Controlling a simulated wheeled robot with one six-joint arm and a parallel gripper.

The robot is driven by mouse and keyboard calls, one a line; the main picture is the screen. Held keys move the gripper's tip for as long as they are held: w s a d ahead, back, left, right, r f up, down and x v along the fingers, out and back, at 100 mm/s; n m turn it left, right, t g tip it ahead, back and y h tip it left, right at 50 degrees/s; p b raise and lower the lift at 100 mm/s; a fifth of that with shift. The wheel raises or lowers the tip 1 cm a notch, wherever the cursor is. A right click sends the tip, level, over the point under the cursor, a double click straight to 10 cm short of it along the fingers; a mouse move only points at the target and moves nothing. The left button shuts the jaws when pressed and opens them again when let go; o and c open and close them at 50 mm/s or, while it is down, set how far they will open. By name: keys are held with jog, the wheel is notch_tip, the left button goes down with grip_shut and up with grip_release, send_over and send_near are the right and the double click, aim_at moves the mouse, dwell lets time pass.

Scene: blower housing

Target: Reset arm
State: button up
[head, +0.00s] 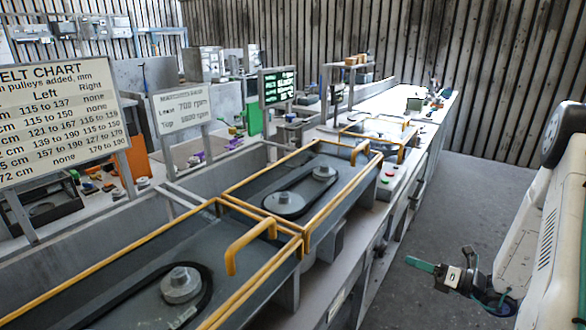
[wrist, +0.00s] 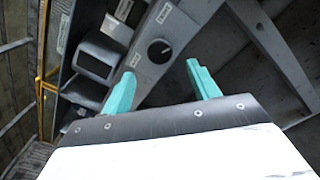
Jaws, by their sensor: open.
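My gripper (head: 422,265) is at the right in the head view, over the grey floor beside the long bench, apart from everything. In the wrist view its two teal fingers (wrist: 163,88) stand apart with nothing between them, so it is open and empty. Beyond the fingers, the wrist view shows a grey panel with a round black knob (wrist: 159,51) and small labels. My white arm (head: 530,235) reaches in from the right edge of the head view.
The bench carries yellow-framed guards over grey pulleys (head: 285,203) and a nearer pulley (head: 181,284). Red and green buttons (head: 388,175) sit on its edge. A belt chart board (head: 60,120), a speed sign (head: 182,105) and a green-text display (head: 277,87) stand behind. The floor (head: 480,190) right of the bench is clear.

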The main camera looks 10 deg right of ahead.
jog(key=s+a+r+n+g+h, duration=0.1)
jog(key=s+a+r+n+g, duration=1.05)
jog(key=n, duration=0.85)
jog(key=s+a+r+n+h, duration=0.3)
jog(key=s+r+n+h, duration=0.3)
jog(key=s+r+n, duration=0.1)
jog(key=s+a+r+n+h, duration=0.3)
jog(key=s+r+n+h, duration=0.2)
jog(key=s+r+n, duration=0.2)
jog(key=shift+a+r+n+h, duration=0.35)
jog(key=shift+r+n+h, duration=0.1)
jog(key=shift+n, duration=0.35)
